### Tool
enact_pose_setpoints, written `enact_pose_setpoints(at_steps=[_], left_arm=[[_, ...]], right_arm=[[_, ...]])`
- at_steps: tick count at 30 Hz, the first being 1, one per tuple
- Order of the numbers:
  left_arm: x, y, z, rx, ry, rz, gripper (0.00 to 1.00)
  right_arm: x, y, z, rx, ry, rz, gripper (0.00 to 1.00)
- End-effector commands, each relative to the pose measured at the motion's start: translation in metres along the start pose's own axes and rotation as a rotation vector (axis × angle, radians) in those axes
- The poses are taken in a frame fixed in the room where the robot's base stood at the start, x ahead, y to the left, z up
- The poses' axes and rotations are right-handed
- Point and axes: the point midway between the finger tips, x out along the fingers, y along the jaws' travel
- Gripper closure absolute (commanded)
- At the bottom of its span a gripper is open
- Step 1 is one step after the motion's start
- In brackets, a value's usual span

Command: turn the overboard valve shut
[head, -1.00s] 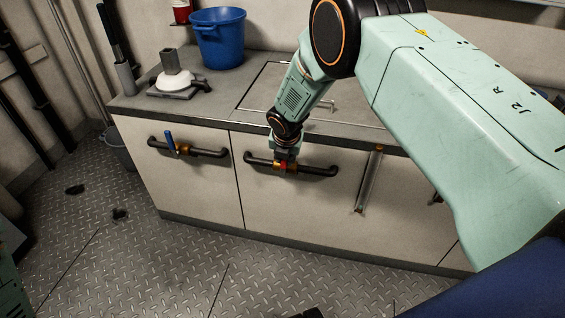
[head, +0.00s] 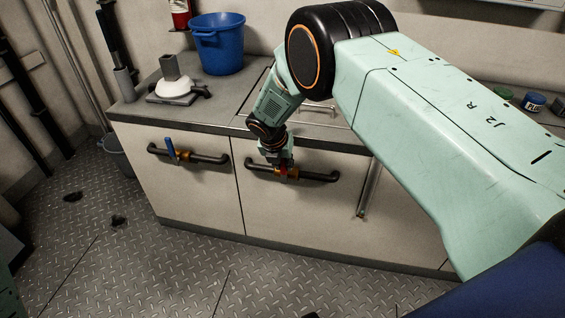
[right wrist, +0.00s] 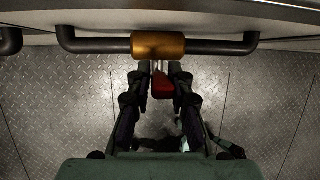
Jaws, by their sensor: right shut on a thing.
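A brass valve body (head: 293,175) sits on a dark pipe (head: 322,177) along the front of the cabinet. Its red lever (head: 283,171) is mostly covered by my right gripper (head: 279,166). In the right wrist view the brass body (right wrist: 158,44) lies across the top, and the red lever (right wrist: 162,84) points from it toward the camera, across the pipe's line. My right gripper (right wrist: 163,76) has its fingers on both sides of this lever and is shut on it. My left gripper is not in view.
A second pipe with a blue-handled valve (head: 171,150) is on the cabinet front to the left. A blue bucket (head: 217,45) and a white-and-grey fitting (head: 176,86) stand on the countertop. The tread-plate floor (head: 190,270) in front is mostly clear.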

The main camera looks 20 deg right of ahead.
Motion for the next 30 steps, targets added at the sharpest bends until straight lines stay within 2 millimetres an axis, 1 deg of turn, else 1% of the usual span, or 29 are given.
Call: enact_pose_setpoints(at_steps=[1, 8, 9, 15, 16, 25, 28, 30], left_arm=[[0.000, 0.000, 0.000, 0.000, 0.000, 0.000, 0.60], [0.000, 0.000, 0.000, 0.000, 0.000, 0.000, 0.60], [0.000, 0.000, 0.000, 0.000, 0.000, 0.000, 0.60], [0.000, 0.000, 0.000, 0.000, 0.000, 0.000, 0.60], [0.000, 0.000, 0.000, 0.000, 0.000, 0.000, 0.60], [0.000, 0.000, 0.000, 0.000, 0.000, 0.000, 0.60], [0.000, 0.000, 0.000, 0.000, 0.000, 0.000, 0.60], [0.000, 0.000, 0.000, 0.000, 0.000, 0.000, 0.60]], right_arm=[[-0.002, 0.005, 0.000, -0.009, -0.007, 0.009, 1.00], [-0.003, 0.006, 0.001, -0.010, -0.008, 0.012, 1.00], [-0.003, 0.006, 0.001, -0.010, -0.009, 0.013, 0.77], [-0.002, 0.005, 0.001, -0.007, -0.008, 0.011, 0.60], [-0.002, 0.005, 0.001, -0.006, -0.008, 0.011, 0.58], [-0.003, 0.004, 0.001, -0.004, -0.005, 0.007, 0.58], [-0.011, 0.004, 0.001, -0.005, -0.005, 0.007, 0.58], [-0.021, 0.004, 0.001, -0.006, -0.006, 0.008, 0.58]])
